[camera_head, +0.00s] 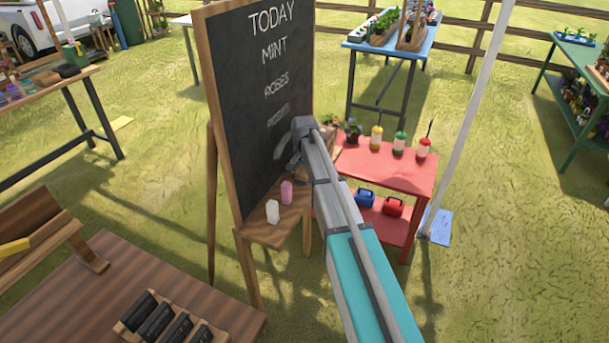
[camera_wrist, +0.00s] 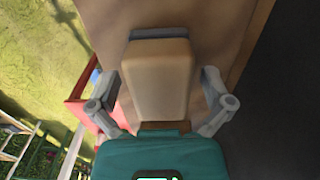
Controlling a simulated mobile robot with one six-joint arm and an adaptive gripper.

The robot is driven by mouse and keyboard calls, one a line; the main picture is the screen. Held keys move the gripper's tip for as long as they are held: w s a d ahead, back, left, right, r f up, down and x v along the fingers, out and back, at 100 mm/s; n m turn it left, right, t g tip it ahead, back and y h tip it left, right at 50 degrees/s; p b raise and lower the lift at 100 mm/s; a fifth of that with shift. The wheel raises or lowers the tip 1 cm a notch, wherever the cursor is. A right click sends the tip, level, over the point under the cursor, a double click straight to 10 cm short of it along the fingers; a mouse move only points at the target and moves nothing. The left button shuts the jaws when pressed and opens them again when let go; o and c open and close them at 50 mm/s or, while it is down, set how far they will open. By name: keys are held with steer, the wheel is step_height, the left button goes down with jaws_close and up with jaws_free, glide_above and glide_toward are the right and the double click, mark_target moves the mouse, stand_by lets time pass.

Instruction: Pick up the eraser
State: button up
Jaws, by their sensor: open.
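The eraser (camera_wrist: 158,80) is a tan block with a dark strip at its far end. It lies on the wooden ledge (camera_wrist: 220,25) of the chalkboard. In the wrist view my gripper (camera_wrist: 161,85) is open, with one finger on each side of the eraser and a visible gap on both sides. In the head view my gripper (camera_head: 298,142) is low beside the board's face, at the far end of the ledge. My arm hides most of that spot, so I cannot make out the eraser clearly there.
The chalkboard (camera_head: 250,100) stands close to the left of my gripper. A white chalk (camera_head: 272,212) and a pink chalk (camera_head: 287,192) stand on the near ledge. A red table (camera_head: 395,172) with bottles is beyond, to the right. Open grass lies right of my arm.

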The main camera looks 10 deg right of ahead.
steer(key=shift+c, duration=0.3)
steer(key=c, duration=1.1)
steer(key=shift+r, duration=0.1)
steer(key=shift+r+p, duration=0.95)
steer(key=shift+p, duration=0.1)
steer(key=s+d+r+p, duration=0.1)
steer(key=s+r+p, duration=1)
steer(key=s, duration=0.3)
steer(key=shift+d, duration=0.25)
